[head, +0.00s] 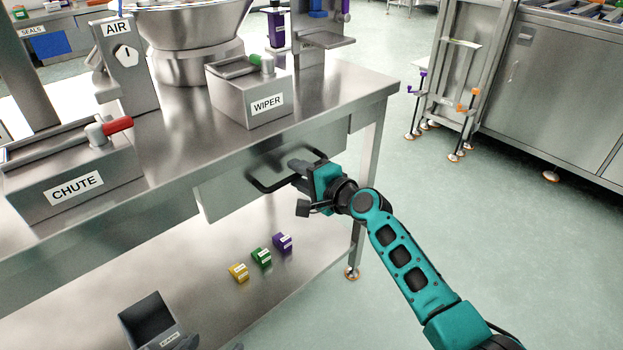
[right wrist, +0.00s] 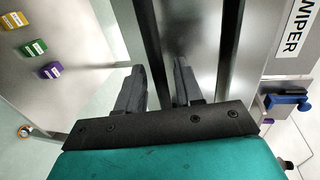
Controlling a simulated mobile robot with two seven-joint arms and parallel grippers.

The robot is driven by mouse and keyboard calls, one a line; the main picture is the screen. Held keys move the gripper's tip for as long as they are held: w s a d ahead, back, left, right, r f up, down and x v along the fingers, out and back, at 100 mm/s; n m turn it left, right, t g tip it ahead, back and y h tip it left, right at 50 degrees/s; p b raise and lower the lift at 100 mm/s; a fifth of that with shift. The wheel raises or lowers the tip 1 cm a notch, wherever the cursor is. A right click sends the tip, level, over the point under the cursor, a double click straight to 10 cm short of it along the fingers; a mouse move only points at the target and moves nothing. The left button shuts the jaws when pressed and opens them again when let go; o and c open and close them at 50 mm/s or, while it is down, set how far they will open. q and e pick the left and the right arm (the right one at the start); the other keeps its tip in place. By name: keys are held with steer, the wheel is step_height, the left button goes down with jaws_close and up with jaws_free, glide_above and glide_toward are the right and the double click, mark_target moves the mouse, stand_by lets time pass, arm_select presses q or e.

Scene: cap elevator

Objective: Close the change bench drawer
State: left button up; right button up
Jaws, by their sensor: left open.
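The change bench drawer (head: 225,196) is a plain steel front under the bench top, standing out from the bench. Its black loop handle (head: 262,186) sticks out from the front. My right gripper (head: 297,172) is at the right part of the handle. In the right wrist view its two dark fingers (right wrist: 160,92) stand on either side of the dark handle bar (right wrist: 147,38), with no clear gap beside it. The contact itself is partly hidden. My left gripper is in neither view.
The steel bench top (head: 185,150) carries the CHUTE box (head: 75,190), the WIPER box (head: 250,95) and the AIR post (head: 125,65). Yellow (head: 238,272), green (head: 261,257) and purple (head: 282,242) blocks and a dark bin (head: 150,320) are on the lower shelf. The floor (head: 480,220) at right is clear.

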arm_select(q)
steer(key=r+p, duration=0.2)
steer(key=p, duration=0.1)
steer(key=shift+s+a+r, duration=0.1)
steer(key=shift+a+r, duration=0.15)
steer(key=shift+a, duration=0.1)
arm_select(e)
steer(key=v, duration=1.2)
steer(key=shift+s+d, duration=0.2)
steer(key=shift+s, duration=0.15)
